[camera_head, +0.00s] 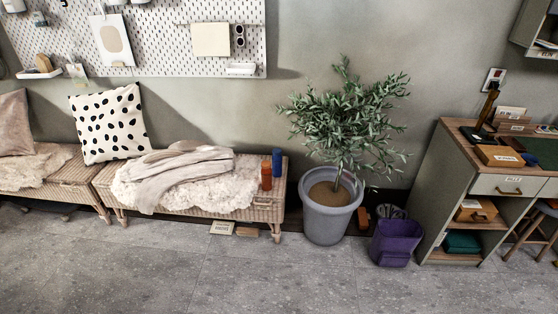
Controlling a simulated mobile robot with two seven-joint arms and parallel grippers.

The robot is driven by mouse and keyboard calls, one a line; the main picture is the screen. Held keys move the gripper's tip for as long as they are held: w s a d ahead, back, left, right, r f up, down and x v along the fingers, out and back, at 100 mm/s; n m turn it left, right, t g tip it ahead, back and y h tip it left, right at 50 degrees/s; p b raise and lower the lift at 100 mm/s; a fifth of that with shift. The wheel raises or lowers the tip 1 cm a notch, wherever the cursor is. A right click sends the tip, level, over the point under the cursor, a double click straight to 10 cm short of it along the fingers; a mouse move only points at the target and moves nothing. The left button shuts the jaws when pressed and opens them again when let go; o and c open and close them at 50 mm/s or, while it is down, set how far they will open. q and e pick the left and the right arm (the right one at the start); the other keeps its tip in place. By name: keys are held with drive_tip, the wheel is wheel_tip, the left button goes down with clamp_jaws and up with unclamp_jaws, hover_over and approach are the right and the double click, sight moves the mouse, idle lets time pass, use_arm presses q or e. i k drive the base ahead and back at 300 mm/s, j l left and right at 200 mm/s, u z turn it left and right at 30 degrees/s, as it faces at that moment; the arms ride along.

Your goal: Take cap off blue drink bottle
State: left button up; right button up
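A blue drink bottle (277,162) stands upright at the right end of a wicker bench (278,191) in the head view. It is small in the picture, and I cannot make out where its cap meets the body. An orange-brown bottle (266,176) stands upright in front of it and slightly to its left, near the bench's front edge. Neither of my grippers shows in the head view.
A potted olive tree (330,222) stands right of the bench, then a purple bin (396,243) and a desk (444,190). A fleece (140,192) and blanket (185,165) cover much of the bench. The grey tiled floor in front is clear.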

sight(277, 160)
drive_tip(key=i+l, duration=0.25)
drive_tip(key=i+l+u, duration=0.1)
drive_tip(key=i+l, duration=0.15)
drive_tip(key=l, duration=0.15)
drive_tip(key=i+l+u, duration=0.1)
drive_tip(key=l, duration=0.25)
drive_tip(key=i+l, duration=0.3)
drive_tip(key=i+l+u, duration=0.1)
drive_tip(key=i+l, duration=0.15)
drive_tip(key=l, duration=0.2)
drive_tip(key=i+l, duration=0.2)
drive_tip(key=l, duration=0.2)
drive_tip(key=i+l+u, duration=0.1)
drive_tip(key=l, duration=0.3)
drive_tip(key=i, duration=0.1)
